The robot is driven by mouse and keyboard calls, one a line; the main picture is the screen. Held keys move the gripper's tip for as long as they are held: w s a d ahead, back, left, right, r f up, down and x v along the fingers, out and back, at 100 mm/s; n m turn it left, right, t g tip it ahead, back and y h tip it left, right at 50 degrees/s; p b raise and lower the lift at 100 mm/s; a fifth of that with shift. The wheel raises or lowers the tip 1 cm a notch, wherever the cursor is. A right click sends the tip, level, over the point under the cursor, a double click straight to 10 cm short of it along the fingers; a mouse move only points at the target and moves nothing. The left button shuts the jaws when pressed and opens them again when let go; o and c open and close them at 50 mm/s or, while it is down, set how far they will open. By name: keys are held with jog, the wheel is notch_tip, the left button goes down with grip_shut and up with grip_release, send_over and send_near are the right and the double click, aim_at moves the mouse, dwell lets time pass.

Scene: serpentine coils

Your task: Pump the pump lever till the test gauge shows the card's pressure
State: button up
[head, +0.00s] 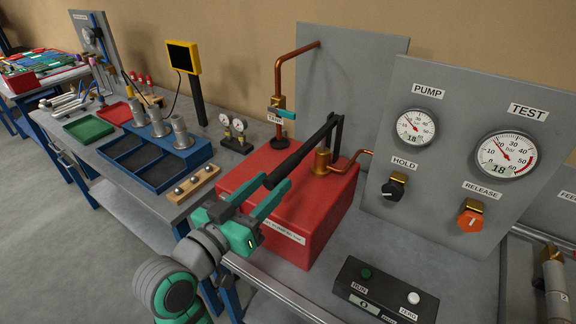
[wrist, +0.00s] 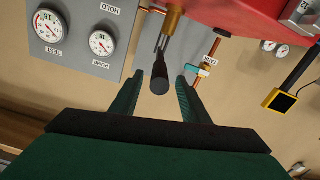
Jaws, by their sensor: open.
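The pump lever (head: 305,150) is a black bar sloping from its pivot on the red pump box (head: 290,215) down to a thick grip end. My gripper (head: 262,186) is open, its green fingers on either side of the grip end. In the wrist view the lever's end (wrist: 160,78) lies between the fingertips, with gaps visible on both sides. The test gauge (head: 505,155) reads 18 on its readout. The smaller pump gauge (head: 416,127) also reads 18. I cannot make out a pressure card.
The grey panel carries a black hold knob (head: 393,190) and an orange release knob (head: 470,220). A copper pipe with a teal-handled tank valve (head: 282,112) stands behind the pump. A black run/zero box (head: 385,290) sits at the front. A blue tray (head: 150,160) lies left.

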aim_at(288, 168)
jog(key=x, duration=0.6)
jog(key=shift+w, duration=0.25)
jog(key=shift+w+d, duration=0.35)
jog(key=shift+d, duration=0.15)
